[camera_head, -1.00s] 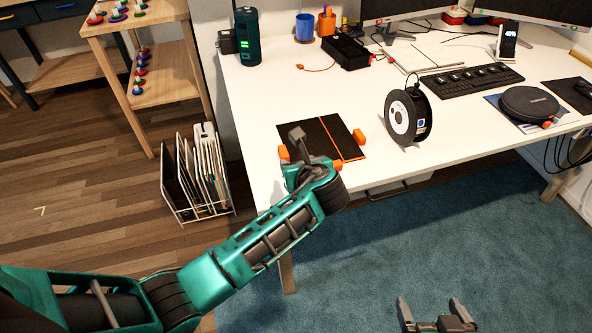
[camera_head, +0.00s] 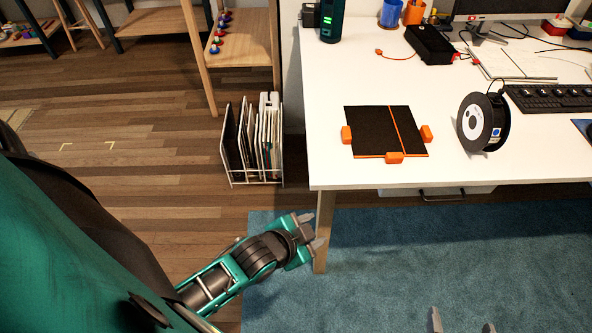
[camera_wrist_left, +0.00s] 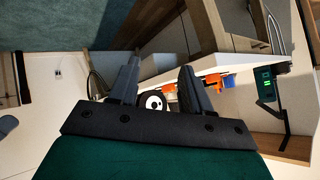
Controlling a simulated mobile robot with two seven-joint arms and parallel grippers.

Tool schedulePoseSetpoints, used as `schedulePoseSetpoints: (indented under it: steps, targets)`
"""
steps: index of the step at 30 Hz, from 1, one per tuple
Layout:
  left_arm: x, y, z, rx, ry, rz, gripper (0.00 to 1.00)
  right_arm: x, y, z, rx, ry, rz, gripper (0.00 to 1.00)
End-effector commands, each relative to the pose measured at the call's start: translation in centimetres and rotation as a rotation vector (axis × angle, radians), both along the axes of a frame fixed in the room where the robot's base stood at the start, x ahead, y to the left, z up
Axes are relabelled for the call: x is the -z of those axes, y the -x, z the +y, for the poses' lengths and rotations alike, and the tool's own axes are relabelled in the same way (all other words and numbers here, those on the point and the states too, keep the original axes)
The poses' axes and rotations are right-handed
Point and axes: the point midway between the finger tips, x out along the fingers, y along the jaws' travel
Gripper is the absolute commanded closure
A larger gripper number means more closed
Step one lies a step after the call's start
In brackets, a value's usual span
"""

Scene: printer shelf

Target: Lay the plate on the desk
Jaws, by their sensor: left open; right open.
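A flat black plate (camera_head: 372,130) with an orange line lies on the white desk (camera_head: 340,80) near its front left part. Orange blocks sit at its left, right and front edges. My left gripper (camera_head: 310,231) is open and empty, off the desk's front left corner and apart from the plate. Its open fingers also show in the left wrist view (camera_wrist_left: 160,66), with nothing between them. My right gripper (camera_head: 463,323) is open at the bottom edge of the head view, over the blue rug; only its fingertips show.
A black and white spool (camera_head: 484,122) stands right of the plate. A black box (camera_head: 429,44) and a keyboard (camera_head: 550,98) are further back. A wire rack (camera_head: 252,178) of upright panels stands on the floor left of the desk.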

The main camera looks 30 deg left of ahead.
Motion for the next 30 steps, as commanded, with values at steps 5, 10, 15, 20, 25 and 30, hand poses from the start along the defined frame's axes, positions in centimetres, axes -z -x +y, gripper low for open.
schedulePoseSetpoints:
  steps: [5,10,15,20,25,30]
  targets:
    - [-1.2,2.7,1.5,-0.199,0.288,-0.013,0.52,0.0,0.0,0.0,0.000,0.000,0.000,0.00]
    - [-1.7,3.1,1.9,-0.251,0.365,-0.020,0.52,0.0,0.0,0.0,0.000,0.000,-0.001,0.00]
    - [-1.7,3.1,1.9,-0.251,0.364,-0.019,0.52,0.0,0.0,0.0,0.000,0.000,-0.001,0.00]
    - [-1.7,3.1,1.8,-0.250,0.362,-0.019,0.52,0.0,0.0,0.0,0.000,0.000,-0.001,0.00]
    - [-1.7,3.1,1.8,-0.249,0.362,-0.019,0.52,0.0,0.0,0.0,0.000,0.000,-0.001,0.00]
    - [-1.7,3.1,1.8,-0.248,0.361,-0.019,0.57,0.0,0.0,0.0,0.000,0.000,-0.001,0.09]
